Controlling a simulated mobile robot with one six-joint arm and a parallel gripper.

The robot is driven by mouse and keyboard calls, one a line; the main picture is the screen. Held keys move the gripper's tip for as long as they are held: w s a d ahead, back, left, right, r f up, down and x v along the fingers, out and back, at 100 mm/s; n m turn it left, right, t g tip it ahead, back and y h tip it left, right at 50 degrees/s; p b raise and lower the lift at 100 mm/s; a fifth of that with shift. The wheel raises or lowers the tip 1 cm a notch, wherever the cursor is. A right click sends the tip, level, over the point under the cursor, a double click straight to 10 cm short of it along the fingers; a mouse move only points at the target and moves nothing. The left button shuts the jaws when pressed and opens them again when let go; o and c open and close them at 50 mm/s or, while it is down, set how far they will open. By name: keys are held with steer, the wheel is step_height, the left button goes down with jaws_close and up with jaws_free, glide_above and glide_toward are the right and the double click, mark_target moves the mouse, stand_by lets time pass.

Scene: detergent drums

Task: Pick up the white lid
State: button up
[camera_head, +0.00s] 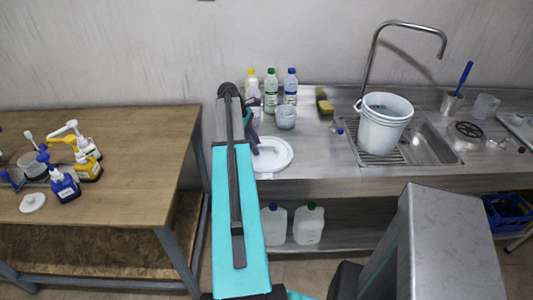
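A round white lid (274,155) lies flat on the steel counter, just right of my arm. Its left edge is partly covered by my gripper. My gripper (252,140) is at the far end of my teal arm, over or beside the lid's left edge. The arm hides much of it, so I cannot tell whether its fingers are open or shut, or whether they touch the lid. A smaller white lid-like disc (32,203) lies at the front left of the wooden table.
A white bucket (384,124) stands on the rack by the sink (428,145). Bottles (270,91) and a clear cup (286,117) stand behind the lid. Pump bottles (66,183) crowd the wooden table (130,160). Two jugs (308,224) sit on the lower shelf. Counter right of the lid is clear.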

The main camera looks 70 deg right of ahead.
jaws_close()
steer(key=shift+r, duration=0.15)
steer(key=shift+d+r+b, duration=0.1)
steer(key=shift+r+b, duration=0.7)
steer(key=shift+r, duration=0.7)
steer(key=s+a+r+b, duration=0.1)
steer(key=s+a+b, duration=0.3)
steer(key=s+a, duration=0.6)
steer(key=s, duration=0.2)
steer(key=shift+s+r, duration=0.35)
